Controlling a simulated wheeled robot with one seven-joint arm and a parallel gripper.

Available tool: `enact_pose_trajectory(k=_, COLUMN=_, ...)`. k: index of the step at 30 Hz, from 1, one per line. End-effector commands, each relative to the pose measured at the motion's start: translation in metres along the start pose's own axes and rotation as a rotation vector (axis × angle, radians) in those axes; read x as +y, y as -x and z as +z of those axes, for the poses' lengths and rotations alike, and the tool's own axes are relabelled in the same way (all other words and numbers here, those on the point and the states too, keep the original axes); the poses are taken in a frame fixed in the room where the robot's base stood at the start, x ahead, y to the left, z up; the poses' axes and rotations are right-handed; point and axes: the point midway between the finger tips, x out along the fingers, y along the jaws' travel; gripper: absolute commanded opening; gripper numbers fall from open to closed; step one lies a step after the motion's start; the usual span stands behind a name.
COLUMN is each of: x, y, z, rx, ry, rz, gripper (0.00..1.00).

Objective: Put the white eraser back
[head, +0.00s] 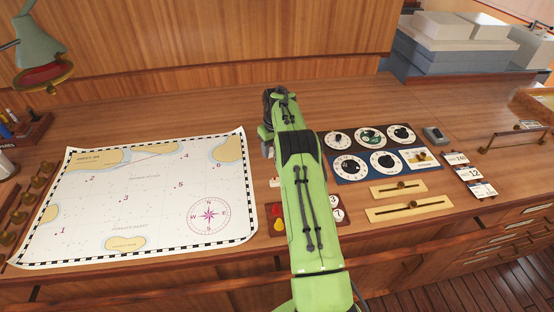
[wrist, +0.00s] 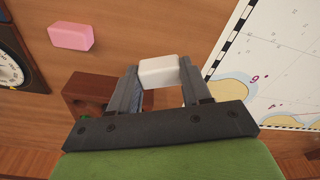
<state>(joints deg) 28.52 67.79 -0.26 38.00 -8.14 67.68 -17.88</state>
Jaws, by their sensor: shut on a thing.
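In the wrist view my gripper (wrist: 160,80) is shut on a white eraser (wrist: 158,70), a small pale block that spans the gap between the two fingertips. A pink eraser (wrist: 71,36) lies apart at the upper left of that view, on the wooden desk. A dark brown wooden block or holder (wrist: 88,88) is left of the eraser, partly hidden behind the left finger.
The chart (head: 145,200) covers the desk left of my arm. Dial panels (head: 368,150) and brass sliders (head: 398,187) lie to the right. Red and yellow pieces (head: 278,217) sit beside my arm.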

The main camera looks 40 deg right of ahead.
Motion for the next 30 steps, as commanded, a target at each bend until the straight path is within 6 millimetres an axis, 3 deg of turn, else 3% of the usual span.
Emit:
enact_pose_trajectory(k=3, x=0.001, y=-0.027, z=0.005, rx=-0.005, ry=-0.001, rz=-0.001, gripper=0.24)
enact_pose_trajectory(k=6, x=0.001, y=-0.041, z=0.006, rx=-0.003, ry=-0.001, rz=0.000, gripper=0.24)
enact_pose_trajectory(k=18, x=0.001, y=-0.049, z=0.007, rx=-0.002, ry=-0.001, rz=0.001, gripper=0.24)
enact_pose_trajectory(k=19, x=0.001, y=-0.048, z=0.007, rx=-0.002, ry=-0.001, rz=0.001, gripper=0.52)
enact_pose_trajectory(k=23, x=0.001, y=-0.047, z=0.007, rx=-0.002, ry=-0.001, rz=0.001, gripper=0.72)
enact_pose_trajectory(k=30, x=0.001, y=-0.047, z=0.007, rx=-0.002, ry=-0.001, rz=0.001, gripper=0.73)
